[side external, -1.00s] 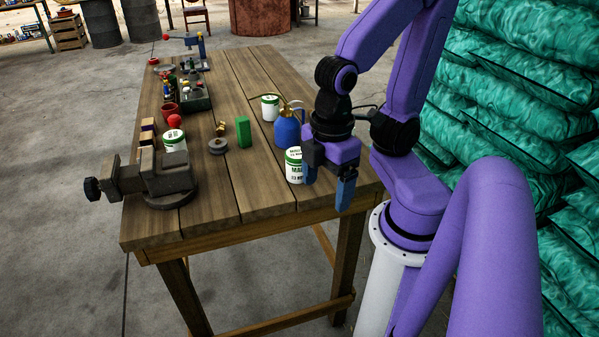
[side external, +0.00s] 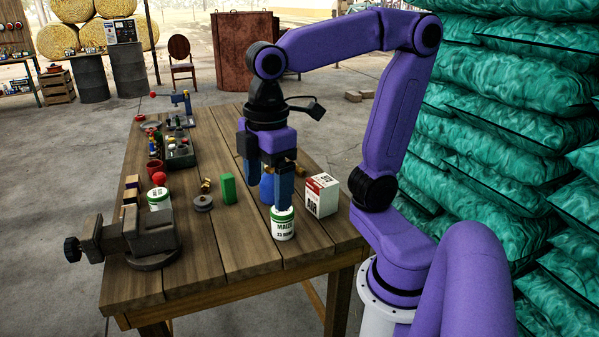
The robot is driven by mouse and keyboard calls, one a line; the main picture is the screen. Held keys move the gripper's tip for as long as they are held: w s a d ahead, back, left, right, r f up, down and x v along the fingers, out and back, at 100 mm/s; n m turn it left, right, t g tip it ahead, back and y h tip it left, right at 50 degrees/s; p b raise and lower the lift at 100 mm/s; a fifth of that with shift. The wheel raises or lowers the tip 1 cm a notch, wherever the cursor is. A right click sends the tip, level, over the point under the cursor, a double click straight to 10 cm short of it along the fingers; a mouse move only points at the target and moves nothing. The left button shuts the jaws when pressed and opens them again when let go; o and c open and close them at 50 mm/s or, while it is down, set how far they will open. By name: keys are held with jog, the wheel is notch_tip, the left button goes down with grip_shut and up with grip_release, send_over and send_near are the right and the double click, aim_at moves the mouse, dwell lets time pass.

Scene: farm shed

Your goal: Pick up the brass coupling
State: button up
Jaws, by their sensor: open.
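The brass coupling (side external: 206,186) is a small gold-coloured piece on the wooden table, just behind a grey round disc-like part (side external: 203,203) and left of a green block (side external: 228,188). My gripper (side external: 267,193) points down over the right half of the table, to the right of the coupling and clear of it. Its blue fingers are apart, with nothing seen between them gripped. One fingertip overlaps the top of a white and green can (side external: 283,224) in the picture; I cannot tell whether they touch. A blue oil can (side external: 266,188) is partly hidden behind the fingers.
A white and red carton (side external: 321,195) stands right of the gripper. A vise (side external: 140,235) sits at the table's front left. Another white and green can (side external: 159,199), a red ball and a tray (side external: 181,156) line the left side. The front middle of the table is clear.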

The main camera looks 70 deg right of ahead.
jog(key=w+d+r, duration=0.1)
jog(key=w+d, duration=0.5)
jog(key=w, duration=0.6)
jog(key=w+d+h, duration=0.1)
jog(key=w+d, duration=0.7)
jog(key=d, duration=0.4)
jog(key=m+g, duration=0.1)
send_over(300, 168)
jog(key=a, duration=0.1)
jog(key=f, duration=2)
jog(key=shift+w, duration=0.25)
jog(key=shift+h, duration=0.3)
jog(key=shift+s+d+f, duration=0.1)
jog(key=shift+d+f, duration=0.05)
jog(key=shift+f, duration=0.7)
jog(key=shift+w+d+f, duration=0.1)
jog(key=shift+d+f, duration=0.1)
jog(key=shift+f, duration=0.7)
jog(key=shift+s+d+f, duration=0.1)
jog(key=shift+d+f, duration=0.05)
jog(key=shift+f, duration=0.7)
jog(key=c, duration=1.2)
